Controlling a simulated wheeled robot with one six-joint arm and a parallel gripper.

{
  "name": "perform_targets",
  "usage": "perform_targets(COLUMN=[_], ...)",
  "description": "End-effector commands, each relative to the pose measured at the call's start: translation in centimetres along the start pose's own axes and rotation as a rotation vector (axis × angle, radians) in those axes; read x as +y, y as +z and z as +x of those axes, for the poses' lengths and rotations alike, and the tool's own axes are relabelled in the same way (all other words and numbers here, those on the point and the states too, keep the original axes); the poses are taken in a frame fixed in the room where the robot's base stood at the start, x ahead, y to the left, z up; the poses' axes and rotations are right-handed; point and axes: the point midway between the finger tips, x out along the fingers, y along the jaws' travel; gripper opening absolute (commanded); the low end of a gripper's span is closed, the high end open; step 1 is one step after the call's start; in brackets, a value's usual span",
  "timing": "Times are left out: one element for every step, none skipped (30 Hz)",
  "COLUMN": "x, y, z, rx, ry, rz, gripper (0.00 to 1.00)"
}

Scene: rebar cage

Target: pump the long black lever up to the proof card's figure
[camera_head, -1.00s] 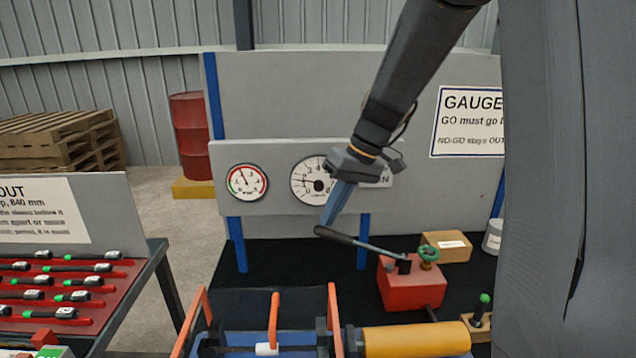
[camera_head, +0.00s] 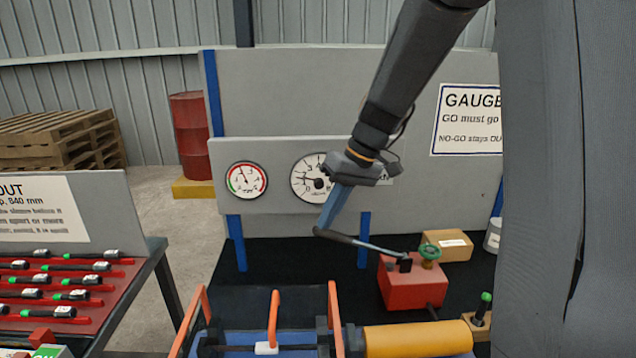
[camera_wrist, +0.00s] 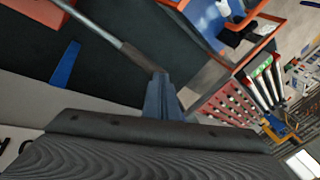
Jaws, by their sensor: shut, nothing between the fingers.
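The long black lever (camera_head: 362,244) runs left and slightly up from the red pump box (camera_head: 414,287). Its dark grip end lies at the tip of my gripper (camera_head: 326,226), which points down from above. In the wrist view the lever (camera_wrist: 120,45) reaches in from the upper left to my gripper's blue fingers (camera_wrist: 162,98). The fingers are shut and look to touch the grip, not to hold it. A large white gauge (camera_head: 308,178) is partly hidden by my wrist; its needle points left. A small gauge (camera_head: 247,181) with a red-green rim is beside it. No proof card can be made out.
A green valve knob (camera_head: 429,252) sits on the pump box. A cardboard box (camera_head: 446,246) stands behind it. A yellow cylinder (camera_head: 415,339) and orange handles (camera_head: 274,318) are in front. A red rack of tools (camera_head: 60,292) is at left.

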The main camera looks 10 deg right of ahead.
Motion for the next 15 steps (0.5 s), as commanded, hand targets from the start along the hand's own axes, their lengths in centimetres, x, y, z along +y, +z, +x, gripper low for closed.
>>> perform_targets(x=[0.0,0.0,0.0,0.0,0.0,0.0,0.0,0.0,0.0,0.0,0.0,0.0,0.0,0.1,0.1], y=[0.0,0.0,0.0,0.0,0.0,0.0,0.0,0.0,0.0,0.0,0.0,0.0,0.0,0.0,0.0], z=[0.1,0.1,0.0,0.0,0.0,0.0,0.0,0.0,0.1,0.2,0.3,0.5,0.6,0.8,1.0], rx=[0.000,0.000,0.000,0.000,0.000,0.000,0.000,0.000,0.000,0.000,0.000,0.000,0.000,0.000,0.000], ry=[0.000,0.000,0.000,0.000,0.000,0.000,0.000,0.000,0.000,0.000,0.000,0.000,0.000,0.000,0.000], rz=[0.000,0.000,0.000,0.000,0.000,0.000,0.000,0.000,0.000,0.000,0.000,0.000,0.000,0.000,0.000], gripper=[0.00,0.00,0.00,0.00,0.00,0.00,0.00,0.00,0.00,0.00,0.00,0.00,0.00,0.00,0.00])
